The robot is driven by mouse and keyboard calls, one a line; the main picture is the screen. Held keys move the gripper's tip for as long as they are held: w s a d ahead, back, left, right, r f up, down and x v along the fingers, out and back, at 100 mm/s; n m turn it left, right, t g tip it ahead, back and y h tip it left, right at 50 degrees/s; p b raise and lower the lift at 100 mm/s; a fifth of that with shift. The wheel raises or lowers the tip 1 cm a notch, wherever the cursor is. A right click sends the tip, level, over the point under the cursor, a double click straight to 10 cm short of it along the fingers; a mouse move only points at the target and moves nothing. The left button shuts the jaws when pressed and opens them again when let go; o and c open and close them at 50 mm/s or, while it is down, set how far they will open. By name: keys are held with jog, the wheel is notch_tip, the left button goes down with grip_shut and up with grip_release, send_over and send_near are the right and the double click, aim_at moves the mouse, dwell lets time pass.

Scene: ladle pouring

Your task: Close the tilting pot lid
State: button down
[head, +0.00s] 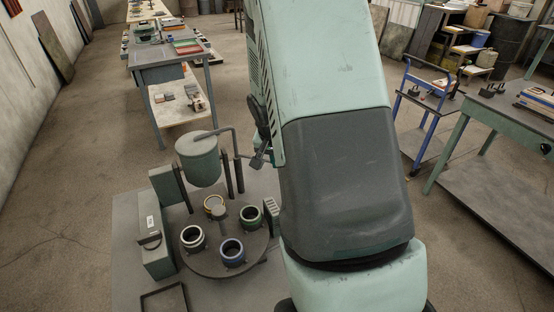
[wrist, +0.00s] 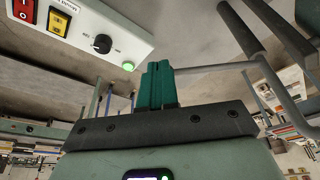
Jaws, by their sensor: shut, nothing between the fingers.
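The grey-green tilting pot (head: 198,164) stands upright between dark posts, left of my arm in the head view. Its top looks covered, but I cannot tell how the lid sits. A bent grey rod (head: 220,130) runs from the pot's top toward the right. My gripper shows in the wrist view as two teal fingers (wrist: 159,84), pressed together and empty. A thin grey rod (wrist: 215,69) passes right beside the fingers there; I cannot tell whether they touch. The gripper's fingers are not clearly visible in the head view.
A round turntable (head: 206,265) below the pot carries several cups with coloured rims. A control box (wrist: 95,30) with red and yellow switches, a knob and a green light is close by at upper left in the wrist view. A grey box (head: 153,250) stands left of the turntable.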

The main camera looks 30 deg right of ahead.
jog(key=s+a+r+n+t, duration=0.1)
jog(key=s+a+r, duration=0.25)
jog(key=r, duration=0.45)
jog(key=s+a+r+n, duration=0.1)
jog(key=s+a+r, duration=0.3)
jog(key=r, duration=0.5)
jog(key=s+a+r+n+t+y, duration=0.1)
jog(key=s+a+r+n, duration=0.2)
jog(key=s+r, duration=0.2)
jog(key=s+a+r+n+t+y, duration=0.1)
jog(key=s+a+r+n, duration=0.2)
jog(key=s, duration=0.9)
notch_tip(320, 180, up, 3)
jog(key=shift+s+a+f, duration=0.15)
jog(key=shift+a, duration=0.55)
